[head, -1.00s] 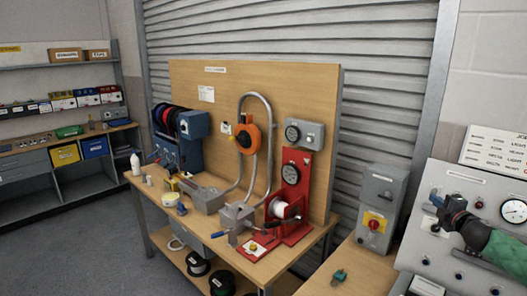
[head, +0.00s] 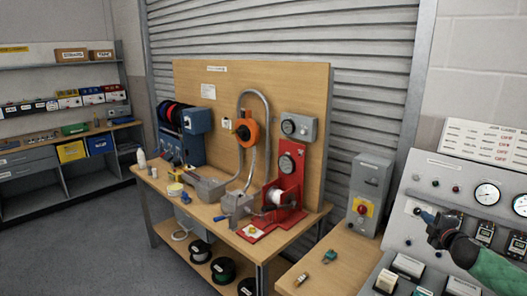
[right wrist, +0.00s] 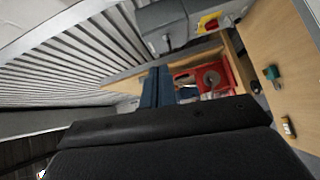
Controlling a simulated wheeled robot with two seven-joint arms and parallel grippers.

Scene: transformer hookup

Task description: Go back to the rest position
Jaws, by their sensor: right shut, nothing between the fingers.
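My right gripper (head: 428,216) is at the right of the head view, in front of the grey control panel (head: 410,184). Its blue fingers are shut with nothing between them. In the right wrist view the closed fingers (right wrist: 158,87) point toward the bench with the red winding stand (right wrist: 205,78). My left gripper is not in view.
The wooden workbench (head: 290,238) carries the red stand (head: 287,195) and a grey box (head: 237,205). A nearer wooden table (head: 345,262) holds a switch box (head: 368,195), a green part (head: 329,256) and a small yellowish part (head: 301,279). Open floor (head: 90,245) lies at left.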

